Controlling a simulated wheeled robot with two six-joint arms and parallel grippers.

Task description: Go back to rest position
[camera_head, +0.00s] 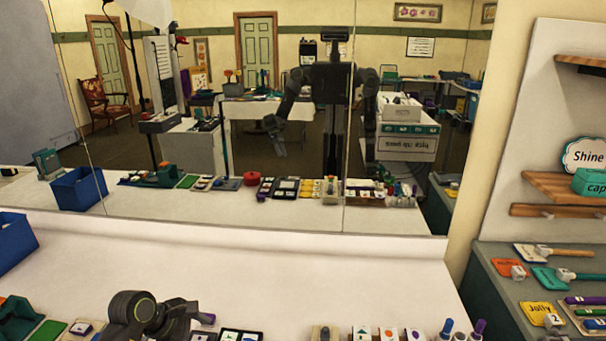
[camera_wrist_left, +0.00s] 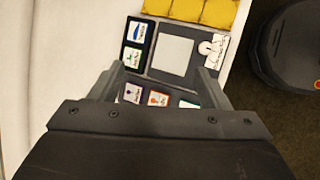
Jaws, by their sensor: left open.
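My left arm comes in at the bottom of the head view, its dark gripper (camera_head: 185,318) low over the white table. In the left wrist view my left gripper (camera_wrist_left: 160,82) has its two fingers wide apart with nothing held between them. Below and beyond the fingers lies a dark tray (camera_wrist_left: 172,72) with picture cards and a pale grey square. Whether the fingers touch it I cannot tell. My right gripper shows in neither view directly.
A large mirror (camera_head: 230,190) stands along the table's back, reflecting my body and the room. The white table (camera_head: 260,275) is clear between mirror and front row. A blue bin (camera_head: 14,240) stands left; cards and markers (camera_head: 478,328) line the front. Shelves (camera_head: 570,185) rise at right.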

